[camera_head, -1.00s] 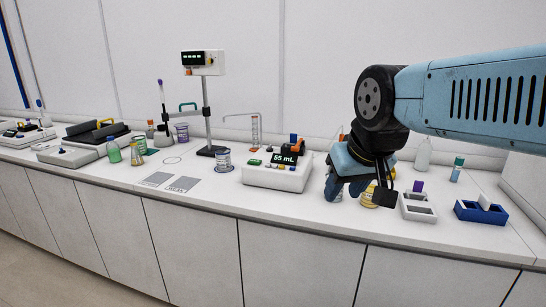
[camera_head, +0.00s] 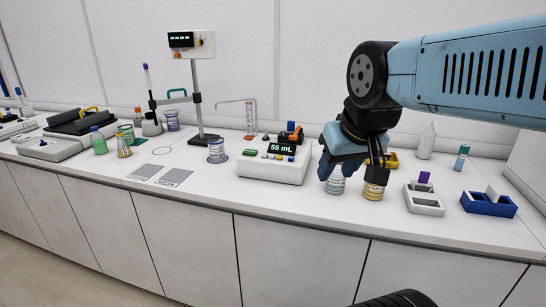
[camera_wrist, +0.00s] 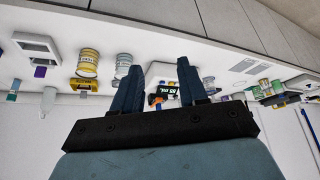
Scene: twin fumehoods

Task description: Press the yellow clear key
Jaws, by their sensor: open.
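A white dispenser-like unit (camera_head: 270,171) with a dark display reading 55 mL (camera_head: 280,147) stands on the bench, left of my gripper. A row of small coloured keys lies along its top front: a green one (camera_head: 252,153) at the left and a tiny yellow one (camera_head: 279,157) further right; labels are too small to read. My gripper (camera_head: 352,176) is open and empty, right of the unit and apart from it, over the area of two jars. In the wrist view, the unit (camera_wrist: 158,76) shows upside down beyond and between the open fingers (camera_wrist: 158,66).
A clear jar (camera_head: 335,184) and a yellow-labelled jar (camera_head: 373,191) stand close by my gripper. A grey-white holder (camera_head: 423,208) and a blue tray (camera_head: 488,209) are further right. A pole with a display box (camera_head: 190,42) rises left of the unit.

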